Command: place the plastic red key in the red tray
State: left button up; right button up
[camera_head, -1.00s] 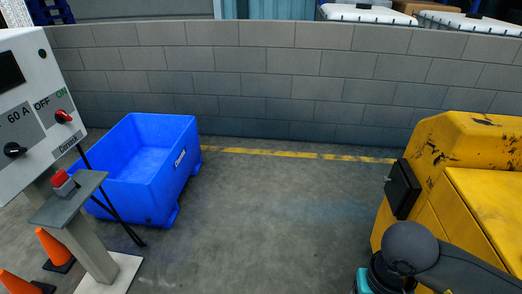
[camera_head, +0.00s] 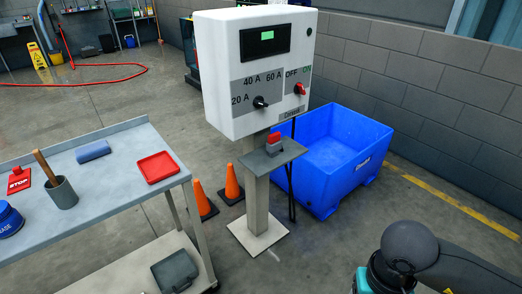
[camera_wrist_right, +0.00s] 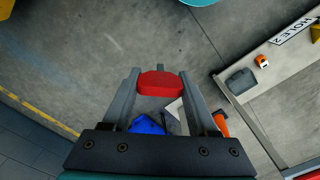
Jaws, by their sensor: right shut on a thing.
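The red tray (camera_head: 157,167) is a small, shallow square tray. It lies empty near the right end of the grey-blue table (camera_head: 112,189) in the head view. The plastic red key (camera_wrist_right: 160,84) shows as a red, rounded block in the right wrist view. My right gripper (camera_wrist_right: 160,76) is shut on it, with one finger on each side, held above the floor. In the head view only my right arm shows at bottom right; its fingers and the key are out of that view. My left gripper is in no view.
A white control cabinet (camera_head: 257,70) on a post stands right of the table, with a small shelf bearing a red-topped grey piece (camera_head: 274,142). Orange cones (camera_head: 233,184) stand beside the post. A blue bin (camera_head: 335,150) is behind.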

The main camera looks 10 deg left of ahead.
aim_at(158, 167)
jog(key=i+j+u, duration=0.3)
jog(key=j, duration=0.15)
jog(key=i+j+u, duration=0.1)
jog(key=j+u, duration=0.2)
jog(key=j, duration=0.15)
jog(key=i+j+u, duration=0.3)
